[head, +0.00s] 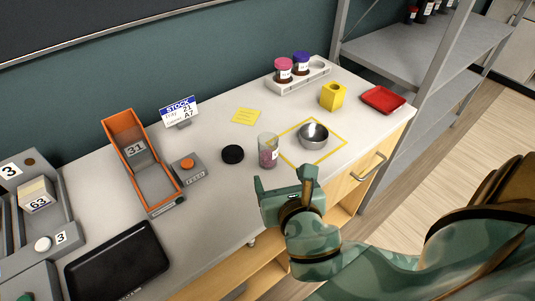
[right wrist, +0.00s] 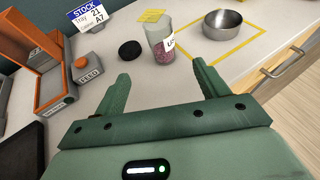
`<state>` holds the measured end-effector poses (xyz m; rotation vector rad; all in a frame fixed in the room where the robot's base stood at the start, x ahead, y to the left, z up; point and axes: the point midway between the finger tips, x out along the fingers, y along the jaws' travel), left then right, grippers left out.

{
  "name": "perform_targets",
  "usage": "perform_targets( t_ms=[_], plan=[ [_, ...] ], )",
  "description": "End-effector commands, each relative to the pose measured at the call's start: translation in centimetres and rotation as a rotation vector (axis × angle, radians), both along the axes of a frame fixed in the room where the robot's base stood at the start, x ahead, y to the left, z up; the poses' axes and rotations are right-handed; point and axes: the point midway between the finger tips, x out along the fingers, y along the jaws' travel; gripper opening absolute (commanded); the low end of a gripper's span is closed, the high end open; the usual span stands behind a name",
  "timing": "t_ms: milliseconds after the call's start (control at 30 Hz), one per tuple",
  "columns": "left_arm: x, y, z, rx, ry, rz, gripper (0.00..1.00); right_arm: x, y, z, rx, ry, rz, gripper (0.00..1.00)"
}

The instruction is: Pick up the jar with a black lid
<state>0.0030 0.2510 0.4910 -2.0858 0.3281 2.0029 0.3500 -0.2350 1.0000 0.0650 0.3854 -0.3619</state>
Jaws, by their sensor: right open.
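A clear jar (head: 268,151) with pink contents and a white label stands upright and uncovered on the bench. It also shows in the right wrist view (right wrist: 161,43). A round black lid (head: 232,154) lies apart to its left, and in the right wrist view (right wrist: 130,49). No jar on the bench wears a black lid; two jars in a rack have a pink lid (head: 284,63) and a purple lid (head: 301,57). My right gripper (head: 284,177) is open and empty, in front of the clear jar, its fingers (right wrist: 160,75) pointing toward it. My left gripper is not in view.
A steel bowl (head: 313,136) sits inside a yellow outline right of the jar. A grey feed button box (head: 189,169) and an orange chute (head: 128,135) stand left. A yellow block (head: 333,97), red tray (head: 382,100) and white rack (head: 318,77) are farther back.

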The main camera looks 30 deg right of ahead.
Motion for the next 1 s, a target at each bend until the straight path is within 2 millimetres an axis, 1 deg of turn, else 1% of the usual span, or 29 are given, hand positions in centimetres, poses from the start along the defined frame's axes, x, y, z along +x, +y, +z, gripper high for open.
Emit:
perform_targets(
  t_ms=[33,200,300,400,533,700,800,900,1000],
  plan=[
    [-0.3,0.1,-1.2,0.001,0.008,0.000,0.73,1.0,-0.4,-1.0,0.000,-0.001,-0.002,0.73],
    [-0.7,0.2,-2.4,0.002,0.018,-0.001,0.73,4.8,-1.9,-2.6,0.001,0.001,-0.002,0.73],
    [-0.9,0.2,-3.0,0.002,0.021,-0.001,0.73,6.5,-2.6,-3.3,0.002,0.000,-0.004,0.73],
    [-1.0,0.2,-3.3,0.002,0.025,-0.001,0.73,7.7,-3.0,-3.7,0.004,-0.001,-0.003,0.73],
    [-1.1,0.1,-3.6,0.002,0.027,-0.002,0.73,8.4,-3.3,-4.0,0.006,0.001,-0.004,0.73],
    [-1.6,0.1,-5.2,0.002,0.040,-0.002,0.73,10.7,-4.5,-5.2,0.005,0.001,-0.005,0.73],
    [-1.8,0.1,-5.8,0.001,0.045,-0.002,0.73,11.9,-5.0,-5.7,0.004,0.003,-0.003,0.73],
    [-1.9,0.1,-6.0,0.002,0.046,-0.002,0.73,12.5,-5.2,-5.7,0.005,0.001,-0.002,0.73],
    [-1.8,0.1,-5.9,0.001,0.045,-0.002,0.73,12.6,-5.3,-5.6,0.006,0.001,-0.002,0.73]
  ],
)
